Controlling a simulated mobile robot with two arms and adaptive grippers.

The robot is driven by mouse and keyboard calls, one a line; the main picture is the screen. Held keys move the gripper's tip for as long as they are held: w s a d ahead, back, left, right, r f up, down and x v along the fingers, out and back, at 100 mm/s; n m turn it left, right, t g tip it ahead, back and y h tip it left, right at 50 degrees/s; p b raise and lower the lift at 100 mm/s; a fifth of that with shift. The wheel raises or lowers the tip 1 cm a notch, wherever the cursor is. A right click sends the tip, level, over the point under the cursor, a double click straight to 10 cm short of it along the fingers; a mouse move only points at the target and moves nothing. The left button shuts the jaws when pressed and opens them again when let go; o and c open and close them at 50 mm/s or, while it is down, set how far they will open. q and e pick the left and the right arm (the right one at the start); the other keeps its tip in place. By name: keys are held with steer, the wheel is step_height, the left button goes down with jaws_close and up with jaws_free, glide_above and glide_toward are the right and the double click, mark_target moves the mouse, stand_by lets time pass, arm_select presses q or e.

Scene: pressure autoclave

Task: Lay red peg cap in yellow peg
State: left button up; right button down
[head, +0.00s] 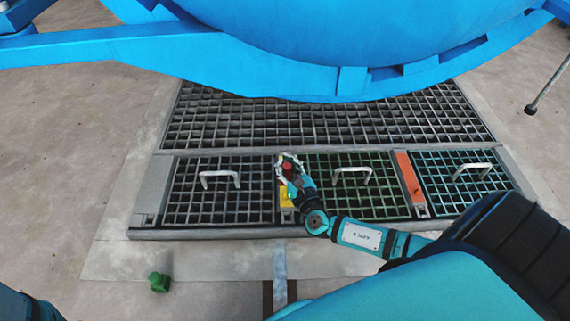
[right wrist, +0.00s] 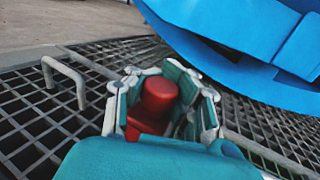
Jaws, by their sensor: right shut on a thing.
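My right gripper (head: 289,166) is shut on the red peg cap (head: 287,167), above the strip between the left and middle floor grates. In the right wrist view the red cap (right wrist: 159,97) is a round knob on a wider red base, with the finger pads (right wrist: 160,98) closed around it. A yellow piece (head: 286,196), which seems to belong to the yellow peg, shows beside and below the gripper. The gripper and wrist hide much of it. I cannot tell whether the cap touches the peg. My left gripper is out of view.
Grates with raised metal handles (head: 221,174) (head: 352,171) lie on both sides of the gripper. An orange plate (head: 407,178) sits between the middle and right grates. The big blue vessel (head: 340,45) overhangs the back. A green cap (head: 159,282) lies on the floor at front left.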

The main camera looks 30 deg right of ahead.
mark_target(285, 175)
steer(key=shift+f+y+b, duration=0.15)
steer(key=shift+y+b, duration=0.15)
step_height(285, 175, down, 6)
steer(key=b, duration=0.5)
steer(key=shift+r, duration=0.2)
steer(key=shift+f+b, duration=1.95)
steer(key=shift+b, duration=0.2)
stand_by(1.0)
steer(key=c, duration=1.2)
jaws_free()
steer(key=shift+s, duration=0.1)
steer(key=s, duration=0.4)
steer(key=s+a, duration=0.1)
steer(key=s, duration=0.6)
steer(key=shift+s+a+r, duration=0.1)
steer(key=shift+s+a, duration=0.1)
steer(key=shift+s, duration=0.15)
